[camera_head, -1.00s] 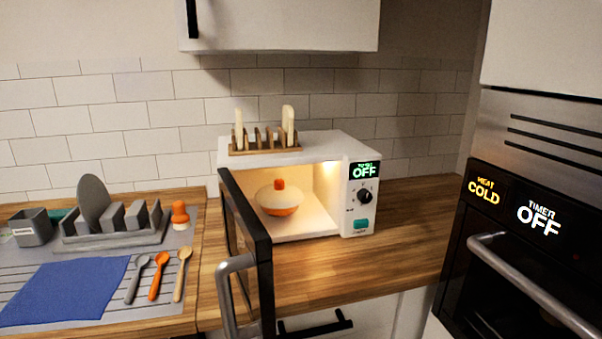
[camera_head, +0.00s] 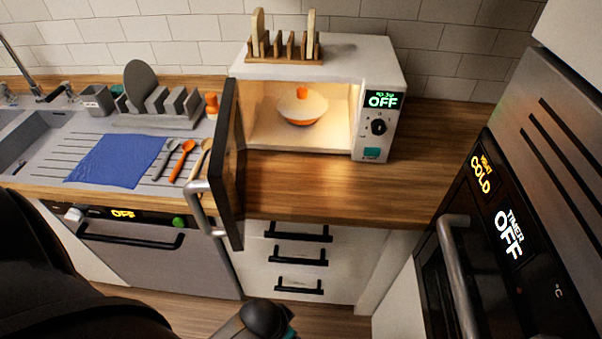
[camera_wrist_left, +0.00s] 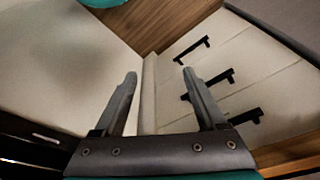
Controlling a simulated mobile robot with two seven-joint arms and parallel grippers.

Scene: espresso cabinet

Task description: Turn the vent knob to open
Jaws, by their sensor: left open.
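A cream covered bowl (camera_head: 302,110) with an orange knob (camera_head: 302,92) on top sits inside the lit, open microwave (camera_head: 300,145). The microwave's front panel also has a black dial (camera_head: 378,127) under a green OFF display. No knob is legibly marked as a vent knob. In the left wrist view my left gripper (camera_wrist_left: 160,76) is open, with nothing between its fingers. It is near pale cabinet fronts, away from the bowl. My right gripper is not in view.
The microwave door (camera_head: 231,165) stands open toward me, its handle (camera_head: 203,205) protruding. A wooden toast rack (camera_head: 285,60) stands on the microwave. The oven (camera_head: 510,220) is at right. The wooden counter (camera_head: 320,190) before the microwave is clear. Black-handled drawers (camera_head: 297,255) are below.

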